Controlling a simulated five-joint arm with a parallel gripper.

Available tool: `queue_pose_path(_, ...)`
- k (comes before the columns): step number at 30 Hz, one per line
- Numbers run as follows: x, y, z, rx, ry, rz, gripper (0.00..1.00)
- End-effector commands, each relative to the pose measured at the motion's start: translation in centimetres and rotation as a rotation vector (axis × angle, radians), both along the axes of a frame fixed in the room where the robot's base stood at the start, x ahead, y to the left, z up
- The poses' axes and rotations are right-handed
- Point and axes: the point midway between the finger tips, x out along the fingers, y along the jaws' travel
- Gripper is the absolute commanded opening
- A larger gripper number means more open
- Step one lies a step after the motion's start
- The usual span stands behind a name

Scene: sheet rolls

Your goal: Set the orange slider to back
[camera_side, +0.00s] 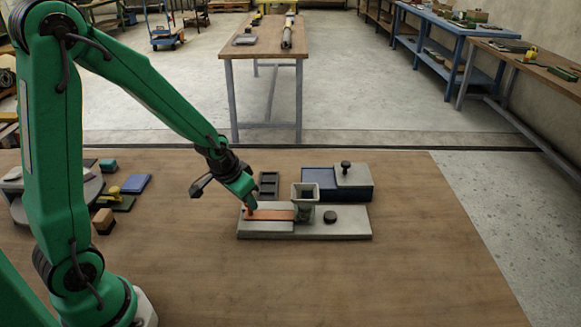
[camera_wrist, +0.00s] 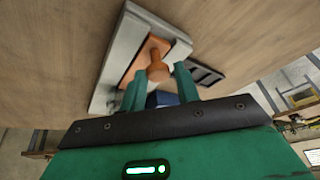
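The orange slider (camera_side: 272,214) is a flat strip with an upright knob, set in a grey base (camera_side: 335,222) on the bench. Its knob is at the left end of the strip in the side view. In the wrist view the orange knob (camera_wrist: 157,66) stands up just ahead of and between my green fingertips. My gripper (camera_side: 248,200) is low over the left end of the base, pointing down at the knob. In the wrist view my gripper (camera_wrist: 160,82) is open, with a finger on each side. I cannot tell whether either finger touches the knob.
Behind are a dark tray (camera_side: 268,184) and a blue box with a grey lid (camera_side: 318,184). Loose blocks (camera_side: 104,219) lie at left. The front of the bench is clear.

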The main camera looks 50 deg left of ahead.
Motion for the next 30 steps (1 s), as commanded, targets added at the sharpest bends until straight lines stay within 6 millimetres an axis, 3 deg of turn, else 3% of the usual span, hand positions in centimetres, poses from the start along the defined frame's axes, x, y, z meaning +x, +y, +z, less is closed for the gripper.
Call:
queue_pose_path(1,-0.2,0.4,0.0,-0.001,0.004,0.01,0.38)
queue_pose_path(3,-0.2,0.3,0.0,0.0,0.005,0.009,0.49)
queue_pose_path(17,-0.2,0.2,0.3,0.0,0.003,0.006,0.49)
queue_pose_path(30,-1.4,0.0,3.4,0.0,0.0,0.006,0.49)
